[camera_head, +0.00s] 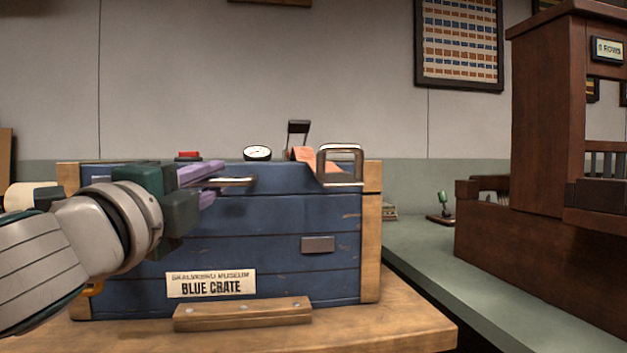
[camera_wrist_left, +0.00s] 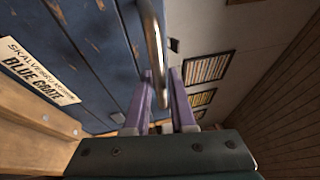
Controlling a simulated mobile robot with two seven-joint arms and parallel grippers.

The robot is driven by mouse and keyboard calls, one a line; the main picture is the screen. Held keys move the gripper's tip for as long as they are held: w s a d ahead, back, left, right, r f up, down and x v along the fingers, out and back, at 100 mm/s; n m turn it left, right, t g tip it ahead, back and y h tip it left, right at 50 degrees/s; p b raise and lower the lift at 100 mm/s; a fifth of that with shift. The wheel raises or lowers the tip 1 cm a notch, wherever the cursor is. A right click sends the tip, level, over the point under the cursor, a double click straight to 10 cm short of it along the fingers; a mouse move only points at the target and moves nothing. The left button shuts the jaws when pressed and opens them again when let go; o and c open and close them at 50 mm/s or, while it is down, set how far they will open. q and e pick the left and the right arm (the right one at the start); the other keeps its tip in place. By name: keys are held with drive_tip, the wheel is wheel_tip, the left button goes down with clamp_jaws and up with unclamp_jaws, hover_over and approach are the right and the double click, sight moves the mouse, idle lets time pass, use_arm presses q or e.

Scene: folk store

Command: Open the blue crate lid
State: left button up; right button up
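The blue crate (camera_head: 270,225) stands on a wooden bench and carries a "BLUE CRATE" label (camera_head: 211,284). Its side and label also show in the left wrist view (camera_wrist_left: 95,45). A metal handle (camera_head: 238,181) is at its upper front edge; it also shows in the left wrist view (camera_wrist_left: 154,45). A second metal handle (camera_head: 341,150) is at the top right. The lid looks down, but its seam is hard to make out. My left gripper (camera_head: 212,184) has its purple fingers apart, with the front handle between them (camera_wrist_left: 163,78). My right gripper is out of view.
A round dial (camera_head: 257,153), a red item (camera_head: 189,156) and an orange item (camera_head: 303,154) show at the crate's top edge. A wooden strip (camera_head: 243,313) lies before the crate. A green counter (camera_head: 470,280) and dark wooden cabinet (camera_head: 545,130) are at right.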

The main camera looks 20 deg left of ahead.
use_arm(q)
clamp_jaws()
idle(1.0)
